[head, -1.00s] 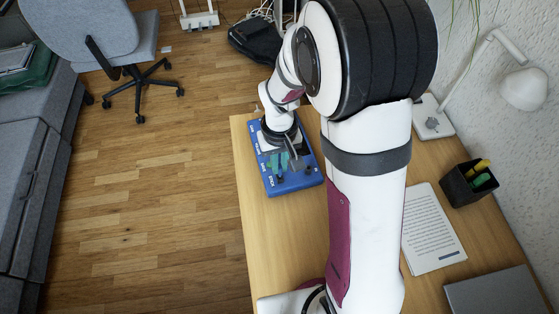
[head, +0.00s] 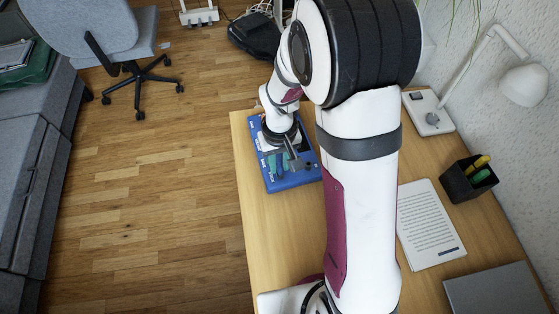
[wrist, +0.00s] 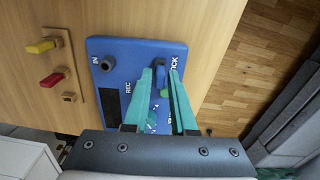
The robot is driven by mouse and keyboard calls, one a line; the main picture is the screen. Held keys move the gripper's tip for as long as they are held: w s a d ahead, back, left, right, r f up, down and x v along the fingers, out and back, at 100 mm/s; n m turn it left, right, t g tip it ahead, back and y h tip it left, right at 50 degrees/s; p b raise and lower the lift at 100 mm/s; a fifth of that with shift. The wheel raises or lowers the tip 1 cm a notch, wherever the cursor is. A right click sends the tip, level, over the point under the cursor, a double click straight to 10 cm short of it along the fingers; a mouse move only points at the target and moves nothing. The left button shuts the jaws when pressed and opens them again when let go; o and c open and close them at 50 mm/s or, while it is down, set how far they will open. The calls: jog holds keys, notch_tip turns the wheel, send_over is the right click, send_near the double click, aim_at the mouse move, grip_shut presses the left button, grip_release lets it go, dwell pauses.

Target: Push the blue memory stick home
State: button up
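The blue memory stick (wrist: 160,74) shows in the wrist view by the STICK label of a blue panel box (wrist: 118,47). My gripper (wrist: 162,72) points down over this box with its two teal fingers apart. The stick lies between the fingertips; a small gap seems to show, and firm contact cannot be made out. How deep the stick sits is hidden. In the head view, the box (head: 298,180) is at the table's far left corner, with my gripper (head: 279,166) over it. The stick cannot be made out there.
In the wrist view, a yellow-handled piece (wrist: 42,46) and a red-handled piece (wrist: 52,79) sit on a wooden strip beside the box. A paper sheet (head: 429,225), a black pen cup (head: 468,181) and a lamp (head: 428,115) stand right of my arm.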

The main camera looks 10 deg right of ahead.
jog(key=shift+o, duration=1.4)
jog(key=shift+r, duration=2.5)
notch_tip(320, 180, up, 15)
jog(key=s+f+m+y, duration=0.1)
jog(key=s+f+m, duration=0.1)
jog(key=s, duration=0.8)
jog(key=s+f+m, duration=0.2)
jog(key=s+m, duration=0.2)
jog(key=s, duration=0.6)
jog(key=shift+s+a+f+m+y, duration=0.2)
jog(key=shift+a+m+y, duration=0.05)
jog(key=shift+m+y, duration=0.15)
